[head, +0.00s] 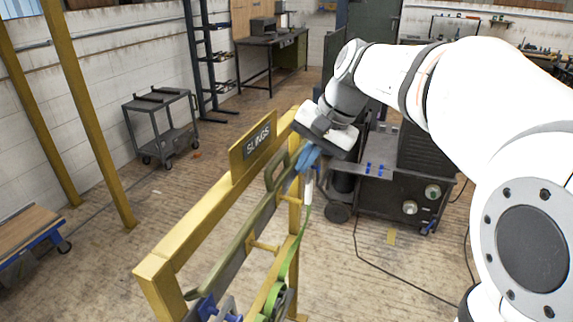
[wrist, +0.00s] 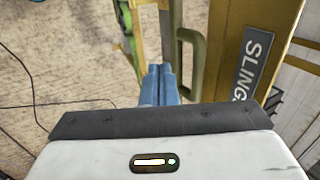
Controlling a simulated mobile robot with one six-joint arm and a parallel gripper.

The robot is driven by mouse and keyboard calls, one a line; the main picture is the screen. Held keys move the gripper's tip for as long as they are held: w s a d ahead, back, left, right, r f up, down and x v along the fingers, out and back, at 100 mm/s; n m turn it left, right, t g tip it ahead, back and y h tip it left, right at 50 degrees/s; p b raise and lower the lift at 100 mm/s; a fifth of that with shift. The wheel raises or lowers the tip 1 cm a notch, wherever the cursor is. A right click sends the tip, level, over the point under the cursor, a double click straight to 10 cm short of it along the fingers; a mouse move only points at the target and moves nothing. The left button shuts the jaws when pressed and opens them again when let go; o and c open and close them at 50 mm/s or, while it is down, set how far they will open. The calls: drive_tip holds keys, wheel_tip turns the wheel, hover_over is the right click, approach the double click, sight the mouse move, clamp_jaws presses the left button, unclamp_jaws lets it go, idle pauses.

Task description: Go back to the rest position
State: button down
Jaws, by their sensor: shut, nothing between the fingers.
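My gripper (head: 309,160) has blue fingers and is at the far end of a yellow sling rack (head: 185,236), close beside its gate bar. In the wrist view my gripper (wrist: 160,82) has its fingers together with nothing between them. An olive-green handle loop (head: 277,168) stands on the bar, just left of the fingers in the head view. The handle (wrist: 189,62) is right of the fingers in the wrist view, and a gap shows between them. A sign reading SLINGS (head: 257,139) is on the rack's top rail.
A green sling (head: 287,262) hangs on the rack below the bar. A dark machine cart (head: 400,185) with cables on the floor stands behind and right of my gripper. A grey trolley (head: 163,125) stands at the left wall. Open wooden floor lies left of the rack.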

drive_tip(key=a+v, duration=0.1)
drive_tip(key=v, duration=0.7)
drive_tip(key=s+d+f+n+h, duration=0.2)
drive_tip(key=s+d+f, duration=0.1)
drive_tip(key=s+f, duration=0.5)
drive_tip(key=s+d+f+n+t+h, duration=0.1)
drive_tip(key=s+d+f+n+h, duration=0.1)
drive_tip(key=s+f, duration=0.6)
wheel_tip(320, 180, down, 5)
drive_tip(key=shift+s+d+r+n+t, duration=0.1)
drive_tip(key=shift+s+d+n+t, duration=0.25)
drive_tip(key=shift+d, duration=0.5)
